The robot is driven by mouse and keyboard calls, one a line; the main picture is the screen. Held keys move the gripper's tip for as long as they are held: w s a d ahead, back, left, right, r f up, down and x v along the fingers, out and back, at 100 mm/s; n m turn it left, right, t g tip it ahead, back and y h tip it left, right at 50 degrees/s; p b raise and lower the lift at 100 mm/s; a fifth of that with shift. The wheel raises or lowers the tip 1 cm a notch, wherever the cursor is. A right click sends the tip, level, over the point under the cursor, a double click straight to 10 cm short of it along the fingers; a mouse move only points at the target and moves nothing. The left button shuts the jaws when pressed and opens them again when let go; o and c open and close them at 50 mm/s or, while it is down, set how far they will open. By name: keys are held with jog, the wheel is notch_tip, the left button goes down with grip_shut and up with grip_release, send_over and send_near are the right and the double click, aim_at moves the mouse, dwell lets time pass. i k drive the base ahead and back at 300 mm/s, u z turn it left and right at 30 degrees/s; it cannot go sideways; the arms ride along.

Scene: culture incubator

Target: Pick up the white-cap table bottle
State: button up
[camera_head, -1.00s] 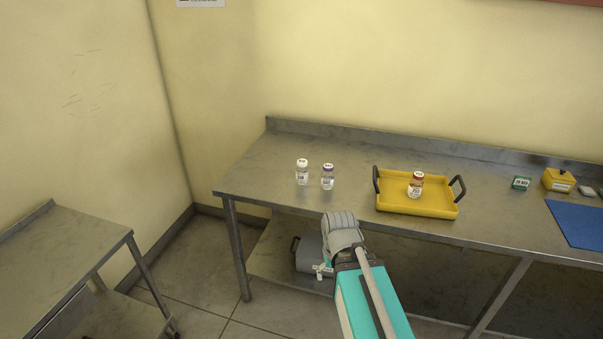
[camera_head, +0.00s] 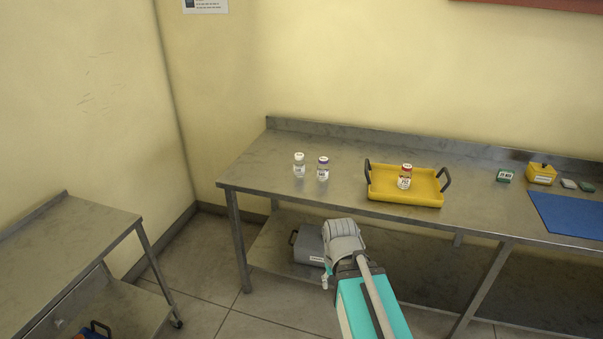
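The white-cap bottle (camera_head: 299,166) stands upright on the metal table (camera_head: 260,170), near its left end. My arm reaches up from the bottom of the picture, in front of the table and below the bottles. My gripper (camera_head: 325,283) shows only as a small part at the left side of the wrist, apart from both bottles. Its fingers are too small and too hidden to tell whether they are open or shut.
Small boxes and a blue mat (camera_head: 570,214) lie farther right. A grey case (camera_head: 307,246) sits on the lower shelf. Another metal table (camera_head: 75,245) stands at left.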

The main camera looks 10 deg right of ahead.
aim_at(299, 163)
jog(key=k, duration=0.15)
jog(key=z, duration=1.2)
jog(key=i, duration=1.05)
jog(key=u, duration=1.1)
